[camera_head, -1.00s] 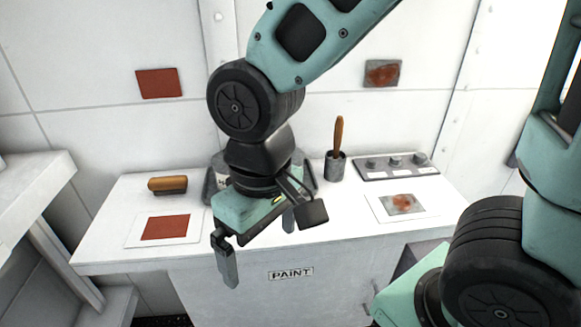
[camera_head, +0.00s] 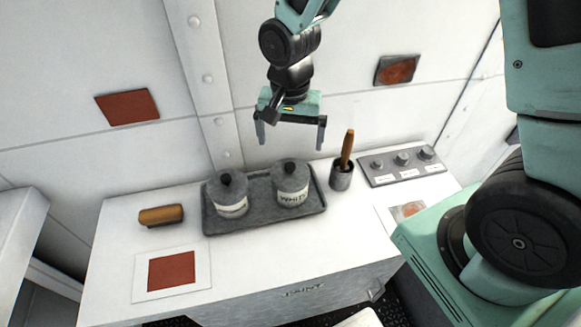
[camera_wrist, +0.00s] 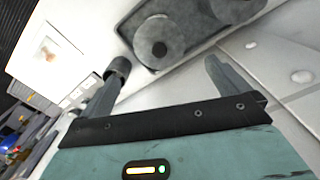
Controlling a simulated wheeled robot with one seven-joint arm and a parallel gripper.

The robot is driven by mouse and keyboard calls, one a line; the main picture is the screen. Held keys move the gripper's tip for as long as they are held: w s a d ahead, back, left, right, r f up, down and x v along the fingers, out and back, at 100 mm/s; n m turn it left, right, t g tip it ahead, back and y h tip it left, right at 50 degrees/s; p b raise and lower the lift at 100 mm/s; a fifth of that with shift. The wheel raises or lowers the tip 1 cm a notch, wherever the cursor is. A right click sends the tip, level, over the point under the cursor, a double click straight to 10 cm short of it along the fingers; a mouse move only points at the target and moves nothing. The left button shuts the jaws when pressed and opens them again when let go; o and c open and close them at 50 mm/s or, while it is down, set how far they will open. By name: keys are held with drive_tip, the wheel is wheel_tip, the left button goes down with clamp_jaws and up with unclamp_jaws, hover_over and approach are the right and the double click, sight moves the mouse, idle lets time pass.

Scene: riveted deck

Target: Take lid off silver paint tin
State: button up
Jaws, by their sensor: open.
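Two grey metal tins with black-knobbed lids stand on a dark tray (camera_head: 263,222). The right tin (camera_head: 290,186) reads "WHIT", its lid on. The left tin (camera_head: 229,197) also has its lid on; its label is too blurred to read, so I cannot confirm that it is silver. My gripper (camera_head: 292,140) is open and empty, raised above and behind the tins, nearest the right one. In the wrist view, the right tin's round lid (camera_wrist: 155,45) shows beyond the open fingers (camera_wrist: 162,74), and part of the left tin (camera_wrist: 234,8) shows at the top edge.
A cup (camera_head: 341,177) with a wooden-handled tool stands close right of the tray. A panel with knobs (camera_head: 403,165) is further right. A wooden-backed block (camera_head: 161,216) and a red sample card (camera_head: 172,270) lie left. The wall stands close behind.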

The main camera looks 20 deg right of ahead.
sight(290, 165)
drive_tip(key=shift+s+f+p, duration=0.1)
drive_tip(key=shift+f+p, duration=1.45)
drive_tip(key=shift+f, duration=3)
drive_tip(key=c, duration=0.8)
